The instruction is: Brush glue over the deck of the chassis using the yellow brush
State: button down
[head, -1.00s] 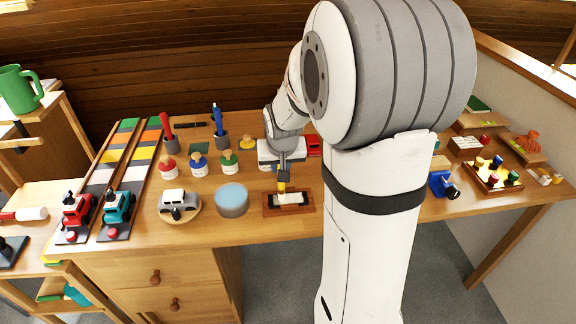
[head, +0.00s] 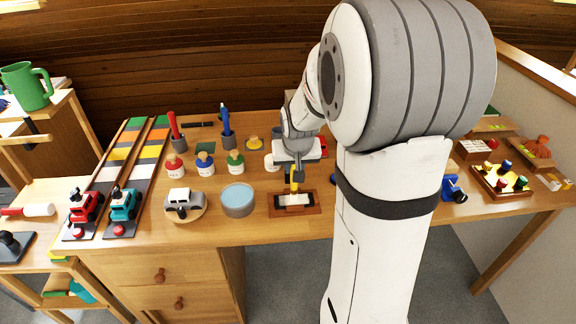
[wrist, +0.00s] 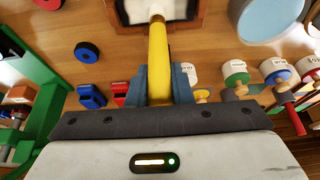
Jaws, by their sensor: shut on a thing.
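My gripper (head: 296,177) is shut on the yellow brush (head: 294,187). In the wrist view the brush (wrist: 158,50) stands between the fingers (wrist: 160,85), its tip pointing away to the chassis.
A round tin with a blue-grey top (head: 238,201) stands just left of the tray. A grey toy car (head: 184,202) on a round plate is further left. Several small bottles (head: 204,164) stand behind. My arm hides the table to the right.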

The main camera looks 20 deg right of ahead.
jog(key=shift+w+a+b, duration=0.55)
jog(key=shift+a+b, duration=0.05)
jog(key=shift+a, duration=1.4)
jog(key=s+d, duration=0.2)
jog(key=d, duration=0.6)
jog(key=shift+s+p, duration=0.15)
jog(key=shift+p, duration=0.15)
jog(key=shift+a+r, duration=0.1)
jog(key=shift+r+p, duration=2)
jog(key=shift+r, duration=1)
